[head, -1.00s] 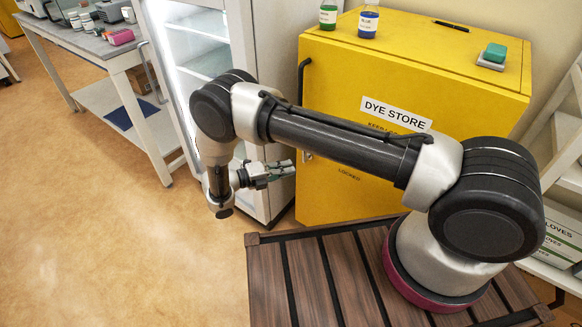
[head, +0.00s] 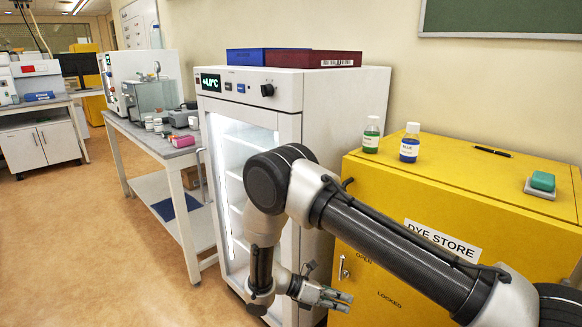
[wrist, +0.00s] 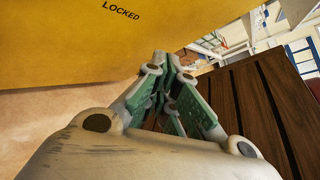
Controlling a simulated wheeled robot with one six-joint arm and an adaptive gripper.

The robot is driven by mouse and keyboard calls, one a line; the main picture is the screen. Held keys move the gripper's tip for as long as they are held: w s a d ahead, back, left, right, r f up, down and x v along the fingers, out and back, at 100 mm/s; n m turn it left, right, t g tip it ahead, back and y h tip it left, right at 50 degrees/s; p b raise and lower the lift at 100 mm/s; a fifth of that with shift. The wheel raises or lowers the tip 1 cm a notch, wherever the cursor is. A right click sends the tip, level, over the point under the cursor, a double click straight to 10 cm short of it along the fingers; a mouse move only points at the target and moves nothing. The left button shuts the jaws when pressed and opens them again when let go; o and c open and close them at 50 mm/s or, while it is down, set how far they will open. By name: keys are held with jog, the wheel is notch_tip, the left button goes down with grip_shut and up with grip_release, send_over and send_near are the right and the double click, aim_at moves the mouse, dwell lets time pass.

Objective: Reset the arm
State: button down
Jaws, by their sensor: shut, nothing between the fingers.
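My arm shows in the head view, bent at the elbow, with the forearm hanging down in front of the white fridge (head: 345,100). My gripper (head: 345,299) is near the lower left front of the yellow dye store cabinet (head: 440,205). In the wrist view my gripper (wrist: 168,62) has its green-padded fingers together at the tips, shut with nothing held. The cabinet's yellow face (wrist: 60,35) fills the upper left there. My arm's base is out of the head view.
On the cabinet stand a green bottle (head: 371,135) and a blue bottle (head: 409,143). A bench (head: 160,140) holds several items at left. Open floor (head: 85,250) lies in front of it.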

jog(key=s+d+r+m+g+y, duration=0.1)
jog(key=d+r+m+y, duration=0.15)
jog(key=r+m, duration=0.35)
jog(key=s+d+r+m+g+y, duration=0.1)
jog(key=r+m+g+y, duration=0.15)
jog(key=r, duration=0.65)
jog(key=s+d+r+m+t+y, duration=0.3)
jog(key=s+d+r+m, duration=0.2)
jog(key=r, duration=0.4)
jog(key=s+d+r+m+t+y, duration=0.3)
jog(key=s+d+r+m, duration=0.2)
jog(key=r, duration=0.4)
jog(key=s+d+r+m+t+y, duration=0.2)
jog(key=s+d+r+m, duration=0.3)
jog(key=d+r, duration=0.3)
jog(key=shift+s+r+t+y, duration=0.4)
jog(key=shift+s+r+t, duration=0.25)
jog(key=shift+r, duration=0.25)
jog(key=shift+m, duration=0.25)
